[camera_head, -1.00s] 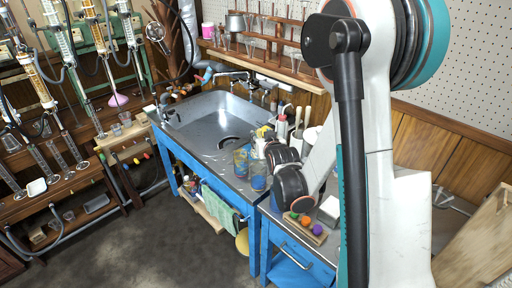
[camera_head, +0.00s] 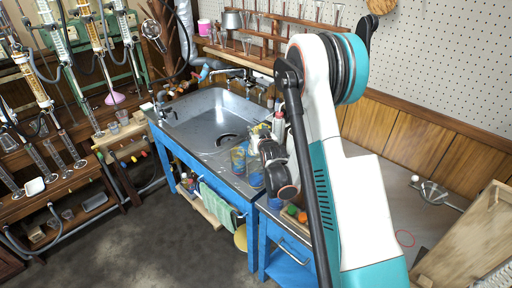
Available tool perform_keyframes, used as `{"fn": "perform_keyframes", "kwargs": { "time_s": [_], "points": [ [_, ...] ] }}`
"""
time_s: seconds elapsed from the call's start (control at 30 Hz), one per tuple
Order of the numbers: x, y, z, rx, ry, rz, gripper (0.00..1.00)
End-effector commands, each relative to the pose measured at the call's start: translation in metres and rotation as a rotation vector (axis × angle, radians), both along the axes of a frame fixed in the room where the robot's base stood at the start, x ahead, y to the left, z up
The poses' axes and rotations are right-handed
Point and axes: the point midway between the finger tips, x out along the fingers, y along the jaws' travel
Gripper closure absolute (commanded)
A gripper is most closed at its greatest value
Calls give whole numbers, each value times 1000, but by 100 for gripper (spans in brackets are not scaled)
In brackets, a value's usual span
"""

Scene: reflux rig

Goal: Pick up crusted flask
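I cannot make out a flask that is clearly crusted. Small clear glassware (camera_head: 247,46) stands on the wooden shelf at the back, too small to tell whether any is crusted. My arm fills the centre right and bends down toward the counter to the right of the sink. Its dark wrist joints show there among the jars. My gripper's fingers are hidden behind the arm and the clutter, so I cannot see whether they hold anything.
A steel sink (camera_head: 212,118) is set in a blue bench. Blue-and-yellow jars (camera_head: 238,160) stand at its right edge. A green towel (camera_head: 217,207) hangs in front. Glass columns (camera_head: 47,95) line the left. A wooden board (camera_head: 470,235) stands at right. The dark floor (camera_head: 150,245) is clear.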

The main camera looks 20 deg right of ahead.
Motion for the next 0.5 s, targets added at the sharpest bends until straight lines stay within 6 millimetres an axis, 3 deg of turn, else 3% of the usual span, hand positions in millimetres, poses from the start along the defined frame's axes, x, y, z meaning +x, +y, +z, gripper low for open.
{"fn": "perform_keyframes", "kwargs": {
  "time_s": [0.17,0.5],
  "points": [
    [9,-3,-5,0,0,0,61],
    [47,-13,-22,0,0,0,61]
  ]
}}
